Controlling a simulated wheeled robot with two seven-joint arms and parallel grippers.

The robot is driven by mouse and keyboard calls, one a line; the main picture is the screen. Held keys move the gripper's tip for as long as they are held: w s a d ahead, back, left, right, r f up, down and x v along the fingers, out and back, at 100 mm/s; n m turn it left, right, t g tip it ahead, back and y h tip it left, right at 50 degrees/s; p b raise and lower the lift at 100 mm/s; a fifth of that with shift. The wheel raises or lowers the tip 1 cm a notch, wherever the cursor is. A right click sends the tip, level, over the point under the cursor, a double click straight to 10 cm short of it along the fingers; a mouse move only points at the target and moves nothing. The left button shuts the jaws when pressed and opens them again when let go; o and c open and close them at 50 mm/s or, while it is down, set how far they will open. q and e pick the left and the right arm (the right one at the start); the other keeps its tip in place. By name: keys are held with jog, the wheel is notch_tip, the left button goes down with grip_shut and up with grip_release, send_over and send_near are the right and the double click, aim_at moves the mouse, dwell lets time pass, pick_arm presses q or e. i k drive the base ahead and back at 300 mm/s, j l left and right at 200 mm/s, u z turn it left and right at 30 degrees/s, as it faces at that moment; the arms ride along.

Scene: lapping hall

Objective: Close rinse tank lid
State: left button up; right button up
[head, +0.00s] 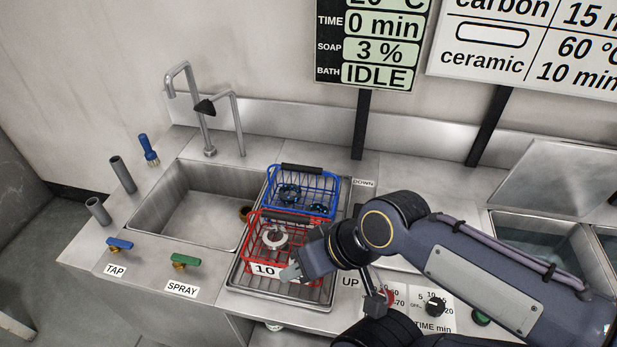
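A grey metal lid (556,176) stands tilted up at the right of the counter, behind an open tank (538,236) with what looks like water in it. I cannot tell from any label whether this is the rinse tank. My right arm crosses in front of the tank's near part and hides it. My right gripper (290,270) is far left of the lid, at the front right of a red wire basket (256,228). Its fingers are small and partly hidden, so I cannot tell whether they are open or touch the basket. My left gripper is not in view.
A blue wire basket (333,184) with dark parts stands behind the red one, which holds a pale ring (274,236). A sink (200,207) with a tall tap (206,125) is at left. Control knobs (435,305) sit at the front. Sign posts rise behind the counter.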

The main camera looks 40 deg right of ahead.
aim_at(565, 179)
jog(key=z, duration=3.05)
